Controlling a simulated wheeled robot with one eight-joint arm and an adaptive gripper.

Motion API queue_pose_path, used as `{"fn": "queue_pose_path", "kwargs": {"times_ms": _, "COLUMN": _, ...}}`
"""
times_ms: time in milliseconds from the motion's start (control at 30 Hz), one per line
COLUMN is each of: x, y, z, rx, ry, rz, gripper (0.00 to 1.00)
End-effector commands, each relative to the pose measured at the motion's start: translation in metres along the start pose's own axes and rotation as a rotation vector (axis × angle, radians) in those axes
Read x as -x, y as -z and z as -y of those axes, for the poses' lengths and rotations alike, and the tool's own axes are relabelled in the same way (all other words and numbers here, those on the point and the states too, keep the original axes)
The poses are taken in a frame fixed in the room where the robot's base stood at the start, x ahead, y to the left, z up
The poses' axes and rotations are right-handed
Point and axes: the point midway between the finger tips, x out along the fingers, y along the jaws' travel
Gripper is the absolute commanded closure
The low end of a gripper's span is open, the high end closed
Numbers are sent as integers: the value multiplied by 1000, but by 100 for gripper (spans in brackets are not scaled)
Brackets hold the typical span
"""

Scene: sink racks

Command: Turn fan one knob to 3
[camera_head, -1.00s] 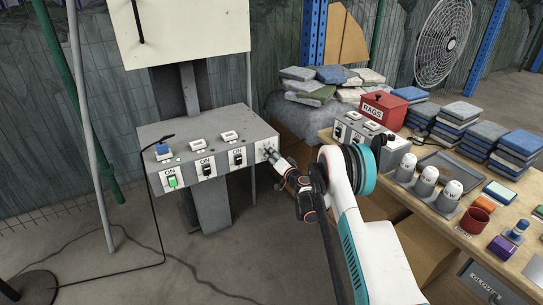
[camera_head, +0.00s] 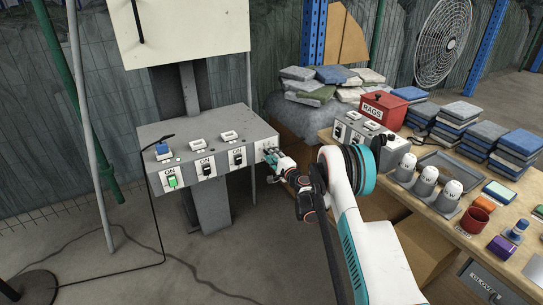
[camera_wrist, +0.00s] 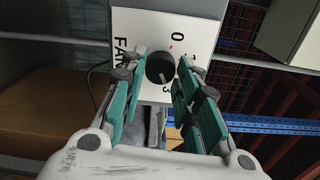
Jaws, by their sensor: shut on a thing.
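The fan one knob (camera_wrist: 160,68) is a round black knob on a white panel (camera_wrist: 150,25) that shows part of the word FAN, a 0 and a 3. A small red mark shows near the knob's upper right edge; I cannot tell exactly where the knob points. My gripper (camera_wrist: 160,65) has its teal fingers on both sides of the knob, shut on it. In the head view my gripper (camera_head: 270,155) is at the right end face of the grey switch box (camera_head: 205,133) and hides the knob.
The box front has several switches marked ON; the leftmost switch (camera_head: 172,182) is green. A wooden table (camera_head: 420,210) at right holds a red rags box (camera_head: 384,108), white bulbs and stacked cloths. A wall fan (camera_head: 443,42) stands at the back. A thin black stand (camera_head: 152,200) is at left.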

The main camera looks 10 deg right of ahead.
Motion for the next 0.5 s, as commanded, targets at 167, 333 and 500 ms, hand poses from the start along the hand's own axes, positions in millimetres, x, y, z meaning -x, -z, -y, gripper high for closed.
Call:
{"fn": "queue_pose_path", "kwargs": {"times_ms": 167, "x": 0, "y": 1, "z": -1, "rx": -65, "ry": 0, "rz": -2, "gripper": 95}}
{"fn": "queue_pose_path", "kwargs": {"times_ms": 333, "x": 0, "y": 1, "z": -1, "rx": -95, "ry": 0, "rz": -2, "gripper": 95}}
{"fn": "queue_pose_path", "kwargs": {"times_ms": 500, "x": 1, "y": 1, "z": -1, "rx": -104, "ry": 0, "rz": -2, "gripper": 95}}
